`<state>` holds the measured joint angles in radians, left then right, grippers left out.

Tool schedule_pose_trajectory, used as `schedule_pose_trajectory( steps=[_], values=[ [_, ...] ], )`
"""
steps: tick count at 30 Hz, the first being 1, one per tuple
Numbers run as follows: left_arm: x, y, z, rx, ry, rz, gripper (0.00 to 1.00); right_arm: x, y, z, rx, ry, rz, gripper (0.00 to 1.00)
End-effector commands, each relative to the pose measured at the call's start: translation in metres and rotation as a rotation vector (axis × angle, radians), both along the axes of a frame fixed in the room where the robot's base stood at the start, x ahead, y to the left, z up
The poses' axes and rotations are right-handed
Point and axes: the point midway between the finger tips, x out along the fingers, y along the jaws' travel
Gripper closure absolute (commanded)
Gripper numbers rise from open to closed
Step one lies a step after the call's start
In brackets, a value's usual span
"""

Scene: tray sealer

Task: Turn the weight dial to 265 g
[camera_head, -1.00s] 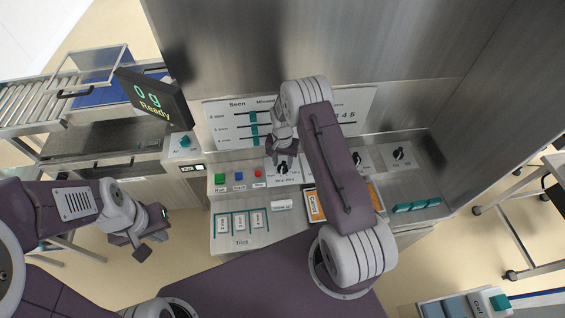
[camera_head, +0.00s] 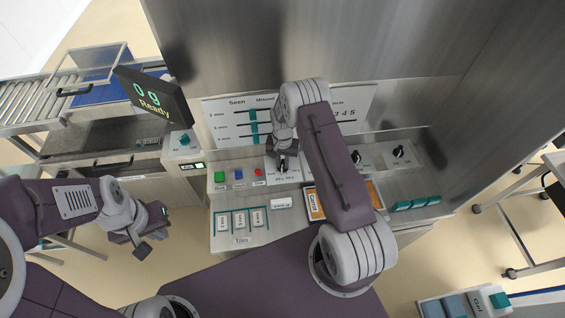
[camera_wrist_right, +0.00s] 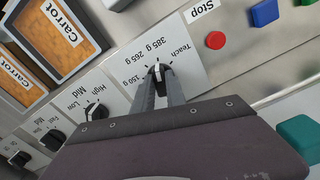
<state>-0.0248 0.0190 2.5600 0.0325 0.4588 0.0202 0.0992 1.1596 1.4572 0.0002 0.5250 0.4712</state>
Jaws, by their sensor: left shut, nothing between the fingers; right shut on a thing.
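The weight dial (camera_wrist_right: 158,74) is a black knob on a white plate marked 150 g, 265 g, 385 g and Teach. My right gripper (camera_wrist_right: 159,82) is shut on the dial, one finger on each side of it. The knob's light mark faces up in the wrist view, towards the 265 g and 385 g labels; I cannot tell exactly which. In the head view my right gripper (camera_head: 283,163) is down at the dial's plate (camera_head: 290,178) and covers much of the knob. My left gripper (camera_head: 142,249) is shut and empty, off to the left, away from the panel.
Green, blue and red buttons (camera_head: 257,172) sit left of the dial. Other black knobs (camera_head: 398,152) lie to its right. An orange Carrot card (camera_head: 313,203) lies below, near my right arm. A display (camera_head: 152,97) reads 0 g, Ready.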

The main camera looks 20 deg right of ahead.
Motion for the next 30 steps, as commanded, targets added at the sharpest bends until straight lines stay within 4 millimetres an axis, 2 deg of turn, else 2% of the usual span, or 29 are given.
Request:
schedule_pose_trajectory(
  steps=[18,30],
  values=[
    [0.000,0.000,-0.022,0.000,0.000,0.000,1.00,0.000,-0.002,-0.001,-0.001,-0.001,0.485,1.00],
    [0.000,0.000,-0.027,0.000,0.000,0.000,1.00,0.000,-0.003,0.000,-0.001,-0.002,0.675,1.00]
  ],
)
